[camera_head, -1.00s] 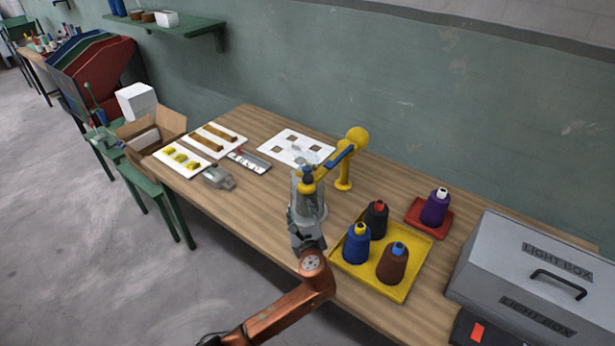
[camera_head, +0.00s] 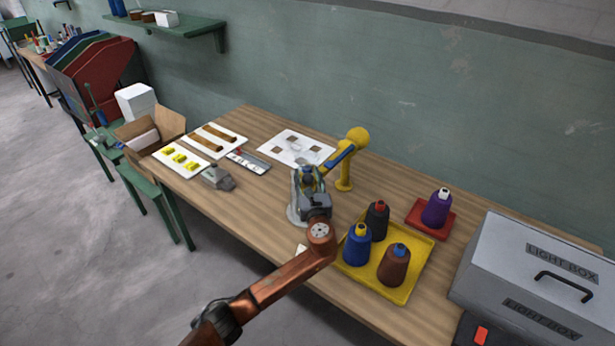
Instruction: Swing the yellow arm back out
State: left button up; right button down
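The yellow arm (camera_head: 345,156) sticks out from a yellow post (camera_head: 345,178) with a round yellow knob on top. A blue strip runs along it, and it points toward the front left. My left gripper (camera_head: 308,176) is at the arm's near end, over a pale round base (camera_head: 293,214). The gripper overlaps the arm's end in the picture. I cannot tell whether its fingers touch or hold the arm, as the wrist hides them. My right gripper is not in view.
A yellow tray (camera_head: 408,289) with blue, black and brown spools stands to the right. A purple spool (camera_head: 437,208) stands on a red tray behind it. A grey light box (camera_head: 530,275) fills the right end. White boards (camera_head: 297,148) lie at the back left.

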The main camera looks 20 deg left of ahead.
pick_arm(q)
jog(key=shift+c, duration=0.2)
grip_shut()
dwell(0.5)
